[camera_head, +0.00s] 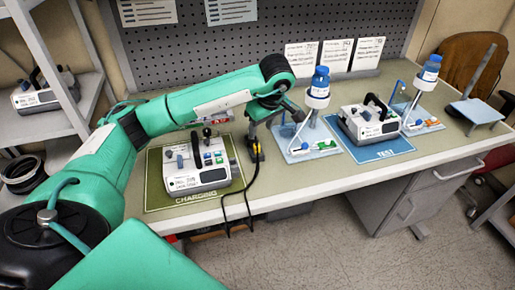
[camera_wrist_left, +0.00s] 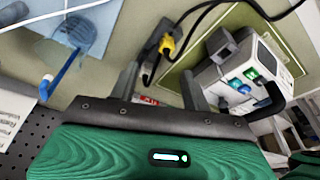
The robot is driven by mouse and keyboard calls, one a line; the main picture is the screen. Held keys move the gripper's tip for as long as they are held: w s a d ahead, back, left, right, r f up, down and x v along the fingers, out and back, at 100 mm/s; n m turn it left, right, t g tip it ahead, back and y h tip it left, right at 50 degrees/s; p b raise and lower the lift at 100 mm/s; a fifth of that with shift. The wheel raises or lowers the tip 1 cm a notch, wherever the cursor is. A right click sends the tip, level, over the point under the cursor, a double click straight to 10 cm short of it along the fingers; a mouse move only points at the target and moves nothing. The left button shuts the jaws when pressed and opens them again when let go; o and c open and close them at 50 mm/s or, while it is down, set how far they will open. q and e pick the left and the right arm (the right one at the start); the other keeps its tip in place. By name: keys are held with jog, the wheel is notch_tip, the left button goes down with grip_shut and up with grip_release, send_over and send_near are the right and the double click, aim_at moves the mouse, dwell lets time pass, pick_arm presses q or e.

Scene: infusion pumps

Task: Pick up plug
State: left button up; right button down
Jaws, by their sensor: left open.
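The plug (camera_head: 256,151) is small, yellow and black, with black cable. It is at the right edge of the green charging mat (camera_head: 152,190), beside the infusion pump (camera_head: 201,178) there. In the left wrist view the plug (camera_wrist_left: 167,45) lies just beyond the fingertips, roughly in line with the gap between them. My left gripper (camera_head: 272,120) is open and empty above the bench, close to the plug; its fingers also show in the wrist view (camera_wrist_left: 158,72). Contact with the plug cannot be told. My right gripper is not in view.
A stand with a blue-capped bottle (camera_head: 319,84) stands right of my left gripper. Another pump (camera_head: 369,124) sits on the blue test mat (camera_head: 384,150). Black cables (camera_head: 247,190) hang over the bench's front edge. A pegboard (camera_head: 190,58) closes the back.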

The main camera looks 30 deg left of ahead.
aim_at(257, 142)
pick_arm(q)
jog(key=shift+x, duration=0.8)
jog(key=shift+s+f+p, duration=0.15)
jog(key=shift+f+p, duration=0.15)
jog(key=shift+f, duration=0.2)
jog(key=x, duration=0.2)
jog(key=p+x, duration=0.1)
jog(key=x, duration=0.1)
jog(key=shift+s+d, duration=0.1)
jog(key=shift+s, duration=0.3)
jog(key=shift+w+f, duration=0.1)
jog(key=shift+f, duration=0.25)
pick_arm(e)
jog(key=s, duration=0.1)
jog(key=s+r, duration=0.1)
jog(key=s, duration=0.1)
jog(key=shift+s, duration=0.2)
pick_arm(q)
jog(key=shift+c, duration=0.5)
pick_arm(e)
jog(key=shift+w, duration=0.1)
pick_arm(q)
jog(key=c, duration=0.9)
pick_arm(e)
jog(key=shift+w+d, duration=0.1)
